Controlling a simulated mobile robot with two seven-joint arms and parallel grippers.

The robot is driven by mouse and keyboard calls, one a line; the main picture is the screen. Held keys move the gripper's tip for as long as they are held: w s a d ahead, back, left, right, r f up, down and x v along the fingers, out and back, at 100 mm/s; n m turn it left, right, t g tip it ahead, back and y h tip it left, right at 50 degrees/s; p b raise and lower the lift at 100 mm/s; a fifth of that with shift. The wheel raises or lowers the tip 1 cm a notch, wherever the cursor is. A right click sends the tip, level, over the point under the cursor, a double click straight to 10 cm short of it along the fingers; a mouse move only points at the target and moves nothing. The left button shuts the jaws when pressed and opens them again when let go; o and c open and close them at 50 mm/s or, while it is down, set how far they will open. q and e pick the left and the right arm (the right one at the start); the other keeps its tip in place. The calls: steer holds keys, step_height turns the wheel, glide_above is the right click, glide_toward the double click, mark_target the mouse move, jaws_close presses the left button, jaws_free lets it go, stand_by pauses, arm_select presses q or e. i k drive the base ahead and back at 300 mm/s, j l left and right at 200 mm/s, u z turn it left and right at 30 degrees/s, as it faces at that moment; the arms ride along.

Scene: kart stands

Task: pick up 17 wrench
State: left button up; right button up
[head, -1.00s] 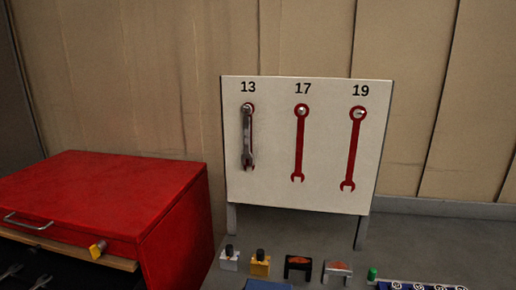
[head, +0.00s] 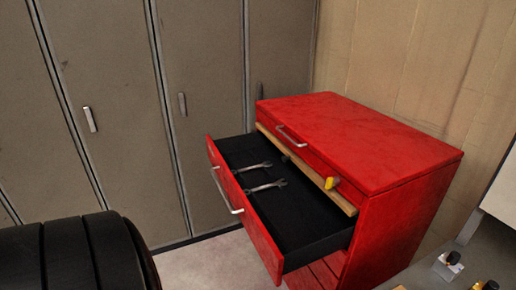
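Two grey wrenches lie in the open drawer (head: 312,222) of the red cabinet (head: 370,140) in the head view. One wrench (head: 252,168) lies farther back and the other wrench (head: 266,186) lies just in front of it, both towards the drawer's left end. Their sizes cannot be read, so I cannot tell which is the 17. Neither of my grippers is in view.
A wooden strip with a yellow knob (head: 332,183) runs below the cabinet's top drawer. A black, grooved, tyre-like thing (head: 70,255) fills the lower left. Grey lockers (head: 110,110) stand behind. The white board's edge (head: 501,190) and a workbench show at right.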

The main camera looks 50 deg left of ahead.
mark_target(279, 182)
steer(key=u, duration=1.5)
steer(key=i+j+z, duration=0.15)
steer(key=j+z, duration=0.25)
steer(key=i+j+z, duration=0.15)
steer(key=z, duration=0.25)
steer(key=j+z, duration=0.45)
